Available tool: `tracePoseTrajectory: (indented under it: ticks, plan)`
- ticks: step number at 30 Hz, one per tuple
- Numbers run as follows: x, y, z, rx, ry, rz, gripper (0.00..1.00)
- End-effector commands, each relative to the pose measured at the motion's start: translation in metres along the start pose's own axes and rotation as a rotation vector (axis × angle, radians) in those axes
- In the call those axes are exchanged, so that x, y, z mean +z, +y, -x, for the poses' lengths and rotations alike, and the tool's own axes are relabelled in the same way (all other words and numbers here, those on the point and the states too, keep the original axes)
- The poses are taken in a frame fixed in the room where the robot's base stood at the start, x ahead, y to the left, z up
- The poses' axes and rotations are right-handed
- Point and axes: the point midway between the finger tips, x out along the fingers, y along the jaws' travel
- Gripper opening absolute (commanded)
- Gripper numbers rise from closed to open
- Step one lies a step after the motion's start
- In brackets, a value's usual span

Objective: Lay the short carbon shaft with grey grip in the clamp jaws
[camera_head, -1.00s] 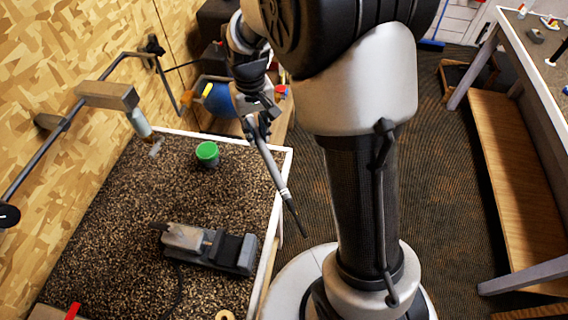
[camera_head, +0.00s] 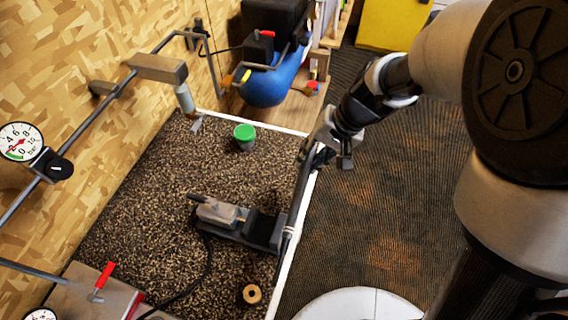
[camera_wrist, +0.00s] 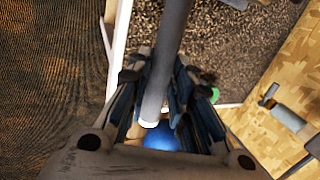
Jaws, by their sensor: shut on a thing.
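My gripper (camera_head: 318,152) is shut on the short carbon shaft with grey grip (camera_head: 299,195), near its upper end, at the bench's right edge. The shaft slants down toward the near end of the bench, beside the dark right end of the clamp. In the wrist view the shaft (camera_wrist: 173,40) runs between the fingers (camera_wrist: 158,88), its pale end showing below them. The clamp (camera_head: 220,213) is a grey and black block lying on the bench. The shaft is apart from the grey jaw part at its left; whether it touches the dark end I cannot tell.
A green-lidded pot (camera_head: 244,134) stands on the speckled bench (camera_head: 150,200) behind the clamp. A tan ring (camera_head: 252,294) lies in front. A black cable runs from the clamp. A blue tank (camera_head: 268,85) stands beyond the bench. Pipes and a gauge (camera_head: 20,141) line the left wall.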

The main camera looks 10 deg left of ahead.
Motion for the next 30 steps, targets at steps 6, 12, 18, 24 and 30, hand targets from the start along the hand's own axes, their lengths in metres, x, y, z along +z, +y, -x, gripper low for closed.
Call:
tracePoseTrajectory:
  ticks: [6,12,18,24,30]
  plan:
    - [0.028,-0.047,-0.016,-0.118,0.008,-0.038,0.0]
    - [0.03,-0.053,-0.017,-0.134,0.01,-0.047,0.0]
    - [0.03,-0.053,-0.017,-0.133,0.01,-0.046,0.0]
    - [0.028,-0.05,-0.023,-0.131,0.005,-0.048,0.0]
    - [0.028,-0.042,-0.042,-0.131,0.005,-0.048,0.0]
